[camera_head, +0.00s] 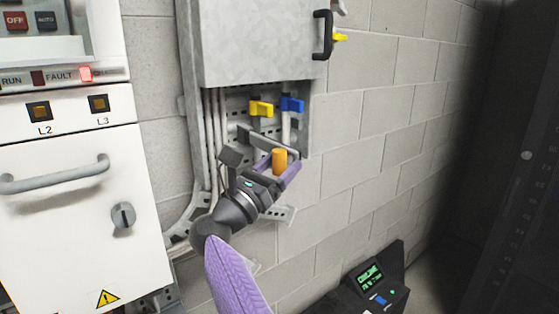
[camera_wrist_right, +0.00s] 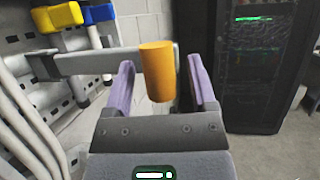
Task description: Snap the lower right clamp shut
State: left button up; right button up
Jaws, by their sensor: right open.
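My right gripper (camera_head: 283,167) is in front of the wall, below the grey box (camera_head: 255,40). Its purple fingers are open, and they also show in the right wrist view (camera_wrist_right: 160,85). An upright orange cylinder (camera_head: 279,160) stands in the space between the fingers, with a gap at each side in the right wrist view (camera_wrist_right: 157,70). A grey bar (camera_head: 262,140) runs behind it; I cannot tell how they join, or whether they belong to the lower right clamp. A small yellow part (camera_head: 340,37) sits at the box's right edge. My left gripper is not in view.
Yellow (camera_head: 261,108) and blue (camera_head: 292,104) handles sit on pipes just above my right gripper. A black pull handle (camera_head: 323,35) is on the box. A white cabinet (camera_head: 70,200) stands left. A black device (camera_head: 375,283) is lower right, a dark rack (camera_head: 515,170) farther right.

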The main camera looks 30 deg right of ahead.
grip_shut()
dwell(0.6)
dwell(0.4)
dwell(0.4)
